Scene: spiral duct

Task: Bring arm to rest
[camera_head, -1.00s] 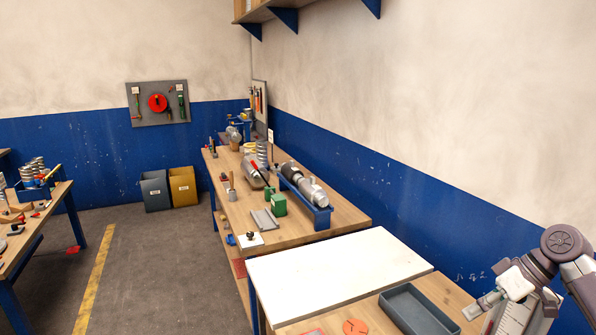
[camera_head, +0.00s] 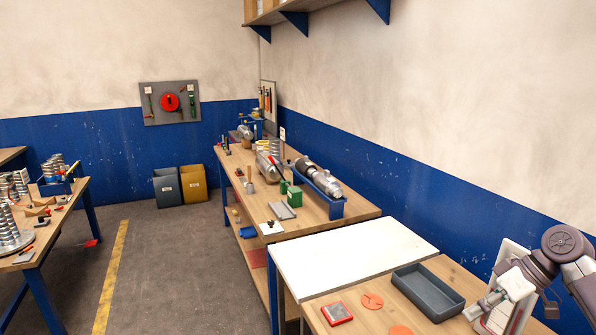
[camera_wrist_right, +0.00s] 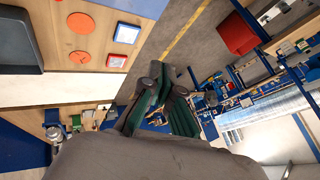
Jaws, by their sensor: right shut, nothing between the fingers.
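My right arm comes in at the lower right of the head view, bent, with its gripper (camera_head: 472,313) low over the right end of the near bench (camera_head: 350,300). The gripper is small there and partly covered by the wrist. In the right wrist view its dark fingers (camera_wrist_right: 160,95) are together with nothing between them. They appear clear of the bench, with the floor behind them. My left arm and gripper are not in view.
A dark grey tray (camera_head: 428,291), a red-rimmed item (camera_head: 337,314) and an orange disc (camera_head: 372,301) lie on the near bench, beside a white board (camera_head: 350,250). The wall stands close behind the arm. Open floor (camera_head: 180,270) lies to the left.

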